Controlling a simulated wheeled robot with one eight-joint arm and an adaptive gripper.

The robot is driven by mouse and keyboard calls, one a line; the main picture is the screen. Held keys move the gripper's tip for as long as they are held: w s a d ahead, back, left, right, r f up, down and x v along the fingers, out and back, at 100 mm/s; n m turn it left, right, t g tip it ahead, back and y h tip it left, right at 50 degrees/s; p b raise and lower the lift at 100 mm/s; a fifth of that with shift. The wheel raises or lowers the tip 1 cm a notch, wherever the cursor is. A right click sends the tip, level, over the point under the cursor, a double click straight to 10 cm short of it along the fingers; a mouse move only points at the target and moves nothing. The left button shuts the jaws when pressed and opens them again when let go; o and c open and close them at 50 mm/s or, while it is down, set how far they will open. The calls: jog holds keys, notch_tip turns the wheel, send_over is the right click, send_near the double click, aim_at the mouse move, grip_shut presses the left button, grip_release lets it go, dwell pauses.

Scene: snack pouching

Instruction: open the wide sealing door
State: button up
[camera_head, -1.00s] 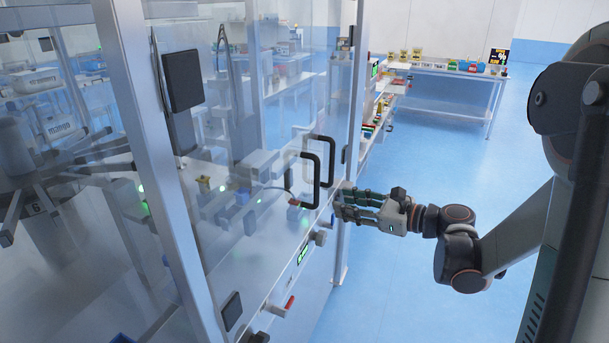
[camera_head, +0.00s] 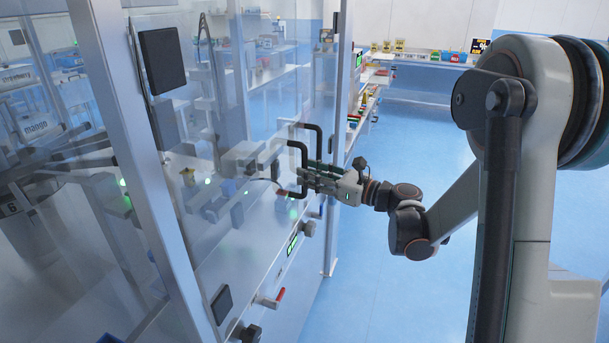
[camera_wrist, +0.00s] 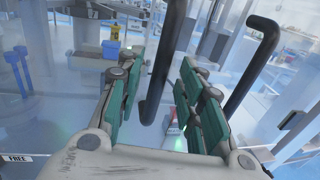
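The wide sealing door (camera_head: 232,110) is a large clear glass panel in a metal frame; it looks shut. Its black D-shaped handle (camera_head: 304,155) is on the right part of the glass. A second dark bar, perhaps its reflection or a back handle, shows close by. My gripper (camera_head: 303,180) is at the lower part of the handle, reaching in from the right. In the wrist view my gripper (camera_wrist: 163,62) is open, with one black handle bar (camera_wrist: 168,45) between its green-padded fingers and gaps beside it. The other bar (camera_wrist: 252,65) is outside the right finger. Contact cannot be told.
A red-handled latch or valve (camera_head: 270,298) and a green-lit display (camera_head: 292,243) are on the machine front below the door. A metal post (camera_head: 123,150) stands left of the door. A table with packages (camera_head: 420,62) is at the back. Blue floor (camera_head: 385,290) is clear at right.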

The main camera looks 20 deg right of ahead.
jog(key=shift+x, duration=1.2)
grip_shut()
